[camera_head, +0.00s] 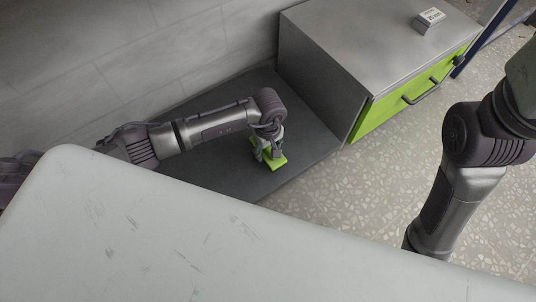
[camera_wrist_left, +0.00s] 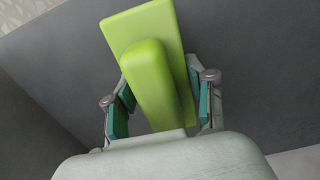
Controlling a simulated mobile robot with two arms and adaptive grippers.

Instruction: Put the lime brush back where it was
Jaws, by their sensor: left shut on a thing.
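The lime brush (camera_head: 276,162) is a flat lime-green block with a raised lime handle along it. In the left wrist view the brush (camera_wrist_left: 150,62) lies between the fingers, its handle running away from the palm. My left gripper (camera_head: 268,155) is shut on the brush, over the dark grey panel (camera_head: 215,170) between the wall and the cabinet. The left gripper's teal pads (camera_wrist_left: 160,105) are on both sides of the brush. I cannot tell whether the brush touches the panel. My right arm shows at the right edge, but its gripper is out of view.
A grey cabinet (camera_head: 350,45) with a lime drawer front (camera_head: 380,118) and dark handles stands right of the panel. A pale worktop (camera_head: 150,225) fills the foreground. Speckled floor (camera_head: 375,180) is clear between.

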